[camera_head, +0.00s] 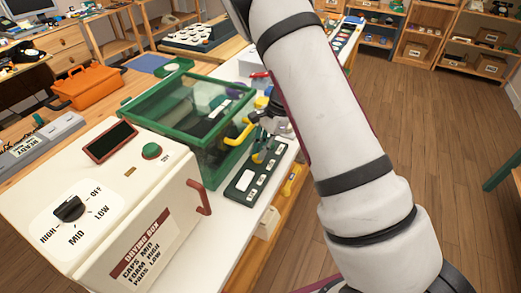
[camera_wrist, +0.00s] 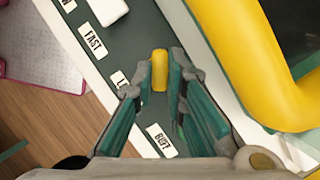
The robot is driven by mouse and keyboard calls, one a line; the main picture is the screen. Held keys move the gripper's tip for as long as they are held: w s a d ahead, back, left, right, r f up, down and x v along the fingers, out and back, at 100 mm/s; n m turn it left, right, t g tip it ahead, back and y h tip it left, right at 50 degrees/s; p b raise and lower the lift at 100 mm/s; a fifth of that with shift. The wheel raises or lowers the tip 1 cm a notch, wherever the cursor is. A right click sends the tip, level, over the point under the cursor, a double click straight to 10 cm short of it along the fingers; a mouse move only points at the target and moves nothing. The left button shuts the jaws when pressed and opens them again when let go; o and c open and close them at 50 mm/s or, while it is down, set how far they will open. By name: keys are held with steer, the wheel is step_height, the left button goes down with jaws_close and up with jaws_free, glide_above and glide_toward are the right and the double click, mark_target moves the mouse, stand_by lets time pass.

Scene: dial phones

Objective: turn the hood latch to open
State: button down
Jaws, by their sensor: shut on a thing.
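A small yellow knob (camera_wrist: 159,68) stands on a dark green labelled panel (camera_wrist: 150,22); I take it for the hood latch. My gripper (camera_wrist: 159,78) is shut on this knob, one finger on each side. A label beside it is partly covered by the left finger, so only its first letter shows. In the head view my gripper (camera_head: 263,150) is over the far part of the same panel (camera_head: 240,186), and the knob is hard to make out there. The green-framed clear hood (camera_head: 190,112) with its yellow handle (camera_head: 238,132) stands just left of my gripper and looks down.
The hood's thick yellow handle (camera_wrist: 270,75) is close on the right in the wrist view. A cream drying box (camera_head: 110,205) with a dial and red handle stands in front. An orange toolbox (camera_head: 88,86) is at left. Open wooden floor (camera_head: 440,120) lies to the right.

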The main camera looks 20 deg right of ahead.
stand_by(0.9)
steer(key=c, duration=1.6)
jaws_free()
steer(key=shift+o, duration=0.2)
steer(key=shift+r, duration=0.1)
steer(key=v, duration=1.2)
